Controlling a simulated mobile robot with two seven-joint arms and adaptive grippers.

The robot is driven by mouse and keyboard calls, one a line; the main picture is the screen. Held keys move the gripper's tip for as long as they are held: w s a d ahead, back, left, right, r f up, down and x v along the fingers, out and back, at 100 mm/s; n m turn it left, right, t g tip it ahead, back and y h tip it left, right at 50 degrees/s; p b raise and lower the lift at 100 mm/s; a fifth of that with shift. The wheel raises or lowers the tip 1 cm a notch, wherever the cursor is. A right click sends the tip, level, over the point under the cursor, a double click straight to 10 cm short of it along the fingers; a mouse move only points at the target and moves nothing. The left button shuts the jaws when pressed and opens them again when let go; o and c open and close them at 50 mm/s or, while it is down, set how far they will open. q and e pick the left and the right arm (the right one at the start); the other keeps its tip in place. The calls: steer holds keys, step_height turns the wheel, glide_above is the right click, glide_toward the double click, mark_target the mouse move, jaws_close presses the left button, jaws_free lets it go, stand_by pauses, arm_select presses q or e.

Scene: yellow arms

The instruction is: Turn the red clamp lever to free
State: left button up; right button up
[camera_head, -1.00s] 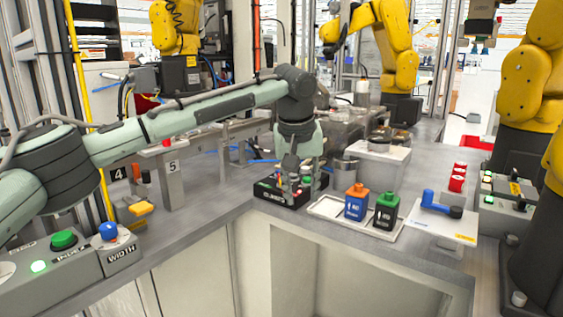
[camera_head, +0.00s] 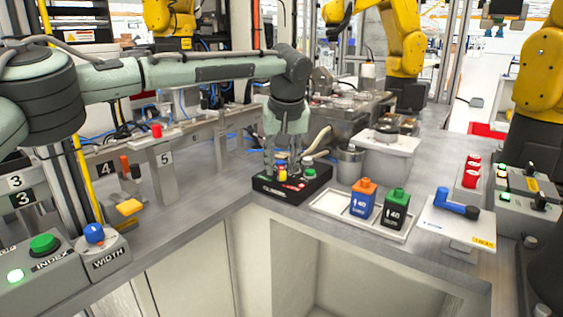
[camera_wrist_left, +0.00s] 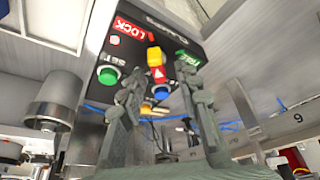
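A black control box (camera_head: 264,190) stands on the bench corner. In the left wrist view its face (camera_wrist_left: 190,38) carries a red LOCK label (camera_wrist_left: 127,28), a green FREE label (camera_wrist_left: 190,60) and a green SET button (camera_wrist_left: 108,76). A small red part (camera_wrist_left: 158,74) with a yellow end (camera_wrist_left: 154,56) shows between the labels; it looks like the clamp lever, but its full shape is unclear. My left gripper (camera_head: 282,165) points down over the box. Its fingers (camera_wrist_left: 165,100) are apart on either side of the red part, with no visible grip. My right gripper is out of view.
INDEX (camera_head: 44,243) and WIDTH (camera_head: 95,233) controls are at left. An open recess lies in front of the bench.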

arm_select(q)
jaws_close()
steer(key=shift+m, duration=0.3)
steer(key=m+h, duration=0.1)
steer(key=m, duration=0.1)
steer(key=shift+f+m, duration=0.1)
steer(key=shift+m, duration=0.2)
steer(key=m+h, duration=0.1)
steer(key=m, duration=0.1)
steer(key=m+h, duration=0.1)
steer(key=m, duration=0.2)
steer(key=shift+m+g, duration=0.3)
steer(key=shift+g, duration=0.1)
steer(key=m+g+h, duration=0.1)
steer(key=m, duration=0.3)
steer(key=shift+d, duration=0.1)
steer(key=m+g, duration=0.1)
steer(key=m, duration=0.1)
steer(key=m+g+h, duration=0.1)
steer(key=m, duration=0.2)
steer(key=shift+s, duration=0.1)
